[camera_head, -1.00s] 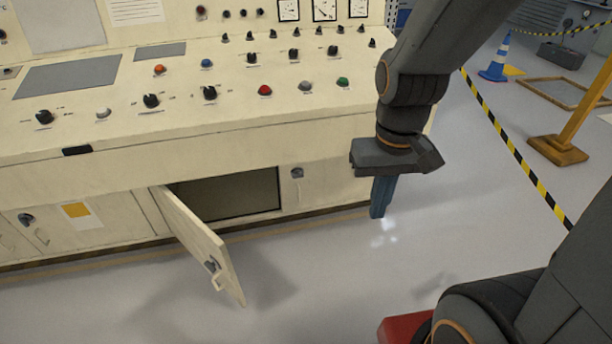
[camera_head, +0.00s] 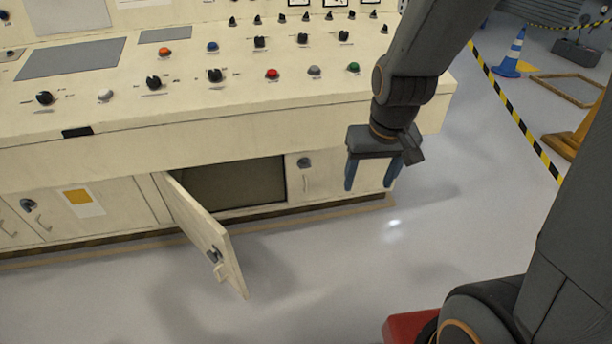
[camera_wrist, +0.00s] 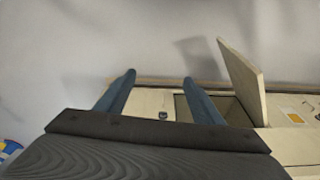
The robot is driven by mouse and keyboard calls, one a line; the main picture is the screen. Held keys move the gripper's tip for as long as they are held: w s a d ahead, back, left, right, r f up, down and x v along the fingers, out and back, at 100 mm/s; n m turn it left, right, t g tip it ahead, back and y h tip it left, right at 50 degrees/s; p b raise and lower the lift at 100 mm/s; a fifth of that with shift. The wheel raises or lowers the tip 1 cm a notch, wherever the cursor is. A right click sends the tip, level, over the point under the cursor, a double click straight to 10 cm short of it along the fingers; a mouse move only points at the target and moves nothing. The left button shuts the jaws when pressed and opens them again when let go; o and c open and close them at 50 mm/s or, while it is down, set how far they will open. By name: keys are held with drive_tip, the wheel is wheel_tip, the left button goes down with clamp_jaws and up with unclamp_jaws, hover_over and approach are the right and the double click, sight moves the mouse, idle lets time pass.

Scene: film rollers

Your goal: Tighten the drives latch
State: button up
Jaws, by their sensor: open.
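The cream console has several cabinet doors with dark latches below its desk. One latch (camera_head: 304,162) is on the closed door right of the opening. It appears as a small dark spot in the wrist view (camera_wrist: 163,115), between my fingers in the picture. Another latch (camera_head: 213,254) is on the door that hangs open, and a third (camera_head: 27,204) is on a closed door at left. No readable label shows which is the drives latch. My gripper (camera_head: 370,186) is open and empty, pointing down just right of the right latch. Its two blue fingers (camera_wrist: 159,77) are spread apart.
The open door (camera_head: 205,232) juts out over the floor beside a dark compartment (camera_head: 235,184). Knobs and coloured buttons cover the console desk (camera_head: 120,122). A black-yellow tape (camera_head: 520,125), a blue-white cone (camera_head: 514,55) and a yellow stand stand at right.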

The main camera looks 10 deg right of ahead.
drive_tip(key=w+a+f+t+b, duration=0.2)
drive_tip(key=w+f+t+b, duration=0.2)
drive_tip(key=w+f+b, duration=0.7)
drive_tip(key=w+a+f+t+b, duration=0.2)
drive_tip(key=w+f+t+b, duration=0.25)
drive_tip(key=w+f, duration=1.05)
drive_tip(key=n+t+y+b, duration=0.15)
drive_tip(key=t+b, duration=0.55)
drive_tip(key=b, duration=0.8)
approach(306, 168)
drive_tip(key=shift+y, duration=0.35)
drive_tip(key=shift+w+a+f+b, duration=0.15)
drive_tip(key=shift+w+b, duration=0.65)
drive_tip(key=shift+w, duration=1.2)
drive_tip(key=shift+w+a+r+b, duration=0.2)
drive_tip(key=shift+w+b, duration=0.6)
drive_tip(key=shift+w, duration=1.2)
drive_tip(key=shift+c, duration=0.2)
drive_tip(key=c, duration=1)
